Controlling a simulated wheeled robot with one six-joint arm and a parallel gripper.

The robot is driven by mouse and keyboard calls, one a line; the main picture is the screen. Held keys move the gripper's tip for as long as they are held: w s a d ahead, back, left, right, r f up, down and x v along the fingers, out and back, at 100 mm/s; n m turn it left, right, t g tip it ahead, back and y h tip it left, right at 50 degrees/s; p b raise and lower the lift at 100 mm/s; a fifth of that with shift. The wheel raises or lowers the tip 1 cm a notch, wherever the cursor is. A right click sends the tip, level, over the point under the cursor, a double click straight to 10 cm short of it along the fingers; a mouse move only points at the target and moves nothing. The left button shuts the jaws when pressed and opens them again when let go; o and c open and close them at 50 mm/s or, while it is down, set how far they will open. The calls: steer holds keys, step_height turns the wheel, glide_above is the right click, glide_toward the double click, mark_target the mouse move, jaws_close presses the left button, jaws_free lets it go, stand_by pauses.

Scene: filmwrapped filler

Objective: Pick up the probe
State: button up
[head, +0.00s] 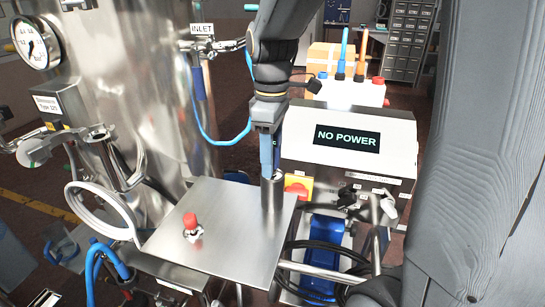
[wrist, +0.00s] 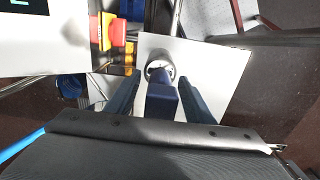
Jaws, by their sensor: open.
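A blue-handled piece, which looks like the probe (wrist: 162,98), stands in a metal cylinder (head: 272,200) on the steel plate (head: 235,225). In the wrist view it sits between the two dark blue fingers of my gripper (wrist: 161,102), with a gap visible on each side. My gripper (head: 267,160) is open and points down right above the cylinder in the head view. There the fingers largely hide the probe, so I cannot tell its full shape.
A red-capped fitting (head: 191,222) stands on the plate left of the cylinder. A "NO POWER" cabinet (head: 347,155) with a red-and-yellow switch (head: 298,187) stands close on the right. A steel tank (head: 130,90) and a blue hose (head: 205,128) are at the left.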

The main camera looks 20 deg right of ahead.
steer(key=c, duration=1.2)
jaws_close()
steer(key=shift+r, duration=0.15)
